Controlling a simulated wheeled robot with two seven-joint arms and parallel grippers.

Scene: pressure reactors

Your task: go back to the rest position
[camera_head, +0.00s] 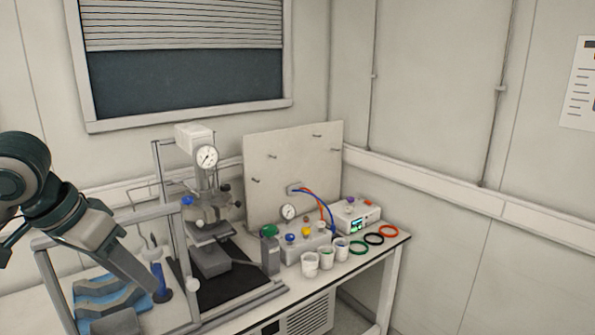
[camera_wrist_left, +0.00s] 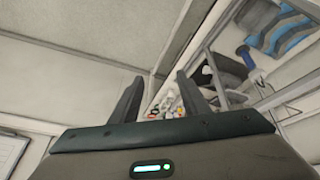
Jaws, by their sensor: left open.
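My left gripper (camera_head: 150,283) comes in from the left in the head view, its fingers slanting down to the right in front of the metal frame at the bench's left end. In the left wrist view its two fingers (camera_wrist_left: 159,78) stand apart with nothing between them but distant bench items. Its tips overlap the blue-based stand (camera_head: 162,294) in the picture; I cannot tell the gap. My right gripper is not in view.
The reactor (camera_head: 208,208) with a gauge stands over a black mat (camera_head: 240,287). White cups (camera_head: 310,265), a valve block and coloured rings (camera_head: 388,231) sit to the right. An upright panel (camera_head: 290,165) stands behind. The floor right of the bench looks clear.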

